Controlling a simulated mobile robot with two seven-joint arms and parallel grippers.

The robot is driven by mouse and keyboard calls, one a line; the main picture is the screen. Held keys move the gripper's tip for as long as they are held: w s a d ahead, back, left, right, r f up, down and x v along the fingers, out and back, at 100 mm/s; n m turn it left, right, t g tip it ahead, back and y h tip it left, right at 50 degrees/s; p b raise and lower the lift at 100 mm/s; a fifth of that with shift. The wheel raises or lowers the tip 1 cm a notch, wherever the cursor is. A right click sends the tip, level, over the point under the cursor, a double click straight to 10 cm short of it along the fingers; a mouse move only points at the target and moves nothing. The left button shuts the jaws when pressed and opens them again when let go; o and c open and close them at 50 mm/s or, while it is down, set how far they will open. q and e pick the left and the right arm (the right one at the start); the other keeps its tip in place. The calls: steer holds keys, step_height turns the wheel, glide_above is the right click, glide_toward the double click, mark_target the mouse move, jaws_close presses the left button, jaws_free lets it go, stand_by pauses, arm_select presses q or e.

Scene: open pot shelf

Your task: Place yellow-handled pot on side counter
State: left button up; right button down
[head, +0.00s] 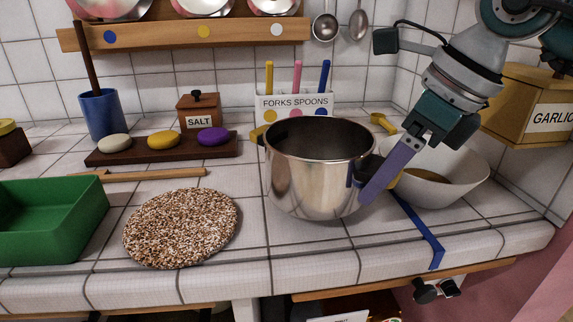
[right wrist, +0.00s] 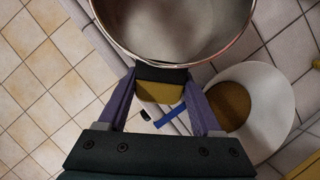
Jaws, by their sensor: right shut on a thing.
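The steel pot (head: 315,180) is over the white tiled counter (head: 290,270), upright and looking empty. One yellow handle (head: 257,134) shows at its left; the other, at its right, shows in the right wrist view (right wrist: 160,92). My right gripper (head: 368,188) is shut on that right handle, with a purple finger on each side of it in the right wrist view (right wrist: 162,80). The pot's rim and inside (right wrist: 185,30) also show there. I cannot tell whether the pot's base touches the counter. My left gripper is not in view.
A white bowl (head: 455,180) stands close right of the pot, beside a blue strip (head: 425,235). A speckled round mat (head: 180,228) and green tray (head: 45,222) lie left. A utensil holder (head: 293,106) stands behind. Bare tiles lie between mat and pot.

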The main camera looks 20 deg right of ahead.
step_height(320, 180, down, 2)
steer(key=shift+f+b, duration=0.15)
steer(key=shift+b, duration=0.3)
steer(key=shift+f, duration=0.2)
steer(key=shift+d+r, duration=0.15)
steer(key=shift+f, duration=0.25)
steer(key=shift+c, duration=1.7)
jaws_free()
steer(key=shift+r, duration=0.15)
